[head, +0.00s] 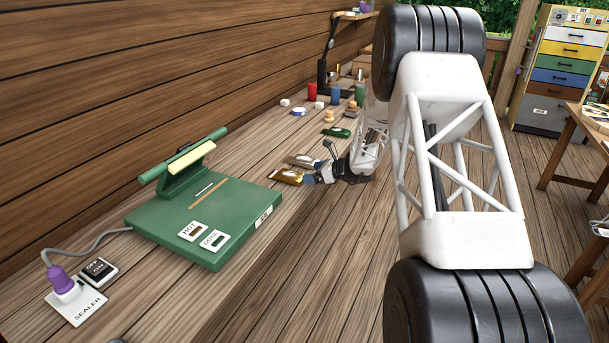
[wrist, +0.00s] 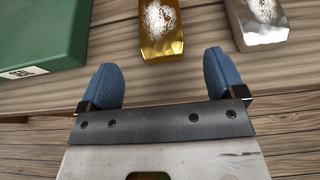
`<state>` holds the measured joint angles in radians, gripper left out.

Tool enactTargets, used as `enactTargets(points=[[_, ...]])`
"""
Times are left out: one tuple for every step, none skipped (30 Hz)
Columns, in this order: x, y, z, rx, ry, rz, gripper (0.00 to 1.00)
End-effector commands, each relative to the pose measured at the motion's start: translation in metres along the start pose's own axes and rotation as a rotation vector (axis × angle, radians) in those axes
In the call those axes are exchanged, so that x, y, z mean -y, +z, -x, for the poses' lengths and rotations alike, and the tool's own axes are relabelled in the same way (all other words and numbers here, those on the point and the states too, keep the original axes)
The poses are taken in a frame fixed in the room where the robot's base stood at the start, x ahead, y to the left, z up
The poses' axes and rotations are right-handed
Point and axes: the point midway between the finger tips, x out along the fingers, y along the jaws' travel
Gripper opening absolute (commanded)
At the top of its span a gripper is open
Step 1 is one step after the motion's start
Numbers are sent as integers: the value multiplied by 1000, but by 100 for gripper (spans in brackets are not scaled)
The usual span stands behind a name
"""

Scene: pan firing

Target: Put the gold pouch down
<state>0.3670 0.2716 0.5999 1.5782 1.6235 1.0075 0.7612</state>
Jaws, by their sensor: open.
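The gold pouch (wrist: 161,42) lies on the wooden bench, with a white patch on its face. In the wrist view it is just beyond my open gripper (wrist: 158,75), in line with the gap between the blue fingertips and apart from them. In the head view the gold pouch (head: 286,176) lies at the bench's front edge, to the right of the green sealer. My gripper (head: 308,178) is beside its right end there, and the arm partly hides that area.
A silver pouch (wrist: 262,22) lies to the right of the gold one. The green sealer (head: 160,225) stands to the left on the bench. A dark green pouch (head: 336,132) and several small jars lie farther back. Bare bench shows in front of the sealer's plug.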

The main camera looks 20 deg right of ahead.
Motion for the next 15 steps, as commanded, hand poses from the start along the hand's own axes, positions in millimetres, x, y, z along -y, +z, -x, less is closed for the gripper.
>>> enactTargets(points=[[0,1,9,1,-2,0,89],[0,0,14,1,-2,0,89],[0,0,19,1,-1,0,89],[0,0,22,0,-1,0,89],[0,0,25,0,-1,0,89],[0,0,29,0,-1,0,89],[0,0,32,0,-1,0,89],[0,0,34,0,-1,0,89],[0,0,36,0,-1,0,89],[0,0,38,0,-1,0,89],[0,0,39,0,-1,0,89],[0,0,41,0,-1,0,89],[0,0,41,0,-1,0,89],[0,0,42,0,-1,0,89],[0,0,42,0,-1,0,89]])
